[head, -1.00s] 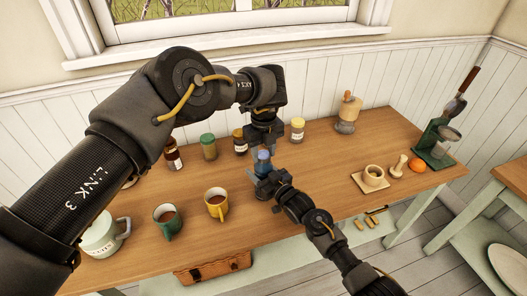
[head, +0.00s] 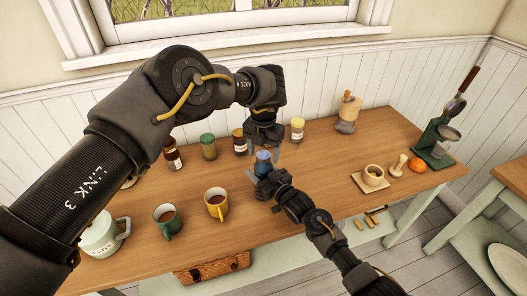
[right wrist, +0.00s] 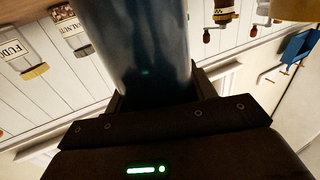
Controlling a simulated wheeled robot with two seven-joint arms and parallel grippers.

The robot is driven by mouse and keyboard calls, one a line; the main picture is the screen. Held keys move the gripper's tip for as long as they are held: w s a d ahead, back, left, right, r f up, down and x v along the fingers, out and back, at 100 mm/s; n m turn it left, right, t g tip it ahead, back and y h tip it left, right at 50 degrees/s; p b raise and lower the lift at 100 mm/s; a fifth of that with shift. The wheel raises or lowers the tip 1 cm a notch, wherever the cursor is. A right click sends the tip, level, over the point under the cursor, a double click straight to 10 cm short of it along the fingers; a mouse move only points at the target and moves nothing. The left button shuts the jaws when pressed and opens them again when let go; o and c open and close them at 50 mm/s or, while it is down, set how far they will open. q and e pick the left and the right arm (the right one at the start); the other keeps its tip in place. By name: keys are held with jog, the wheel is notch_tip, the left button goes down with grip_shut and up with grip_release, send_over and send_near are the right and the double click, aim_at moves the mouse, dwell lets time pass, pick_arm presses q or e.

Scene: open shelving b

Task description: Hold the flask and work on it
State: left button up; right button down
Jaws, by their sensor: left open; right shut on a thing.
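The dark blue flask (head: 263,166) with a lighter blue top stands upright near the middle of the table (head: 320,175). My right gripper (head: 264,183) is shut on its lower body from the front. In the right wrist view the dark, glossy flask body (right wrist: 140,45) sits between the jaws and fills the upper middle. My left gripper (head: 264,148) points down over the flask's top with its fingers spread to either side, open. I cannot tell whether a finger touches the top. The flask's base is hidden by my right gripper.
A yellow mug (head: 216,205) and a green mug (head: 167,218) stand left of the flask. Several jars, including a green-lidded jar (head: 208,146) and a pale yellow-lidded jar (head: 297,130), stand behind.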

pick_arm(q)
jog(key=shift+r, duration=2.25)
jog(key=shift+c, duration=0.4)
jog(key=shift+w+d+r, duration=0.1)
jog(key=shift+d+r, duration=0.15)
jog(key=shift+r, duration=0.1)
jog(key=shift+d+r+n, duration=0.1)
jog(key=shift+r+n, duration=0.25)
jog(key=shift+n, duration=0.35)
jog(key=n, duration=0.2)
jog(key=r+n, duration=0.1)
jog(key=n, duration=0.1)
jog(key=shift+r, duration=0.15)
jog(key=n, duration=0.4)
jog(key=shift+r, duration=0.3)
jog(key=n, duration=0.3)
jog(key=shift+a+n, duration=0.3)
jog(key=shift+a, duration=0.05)
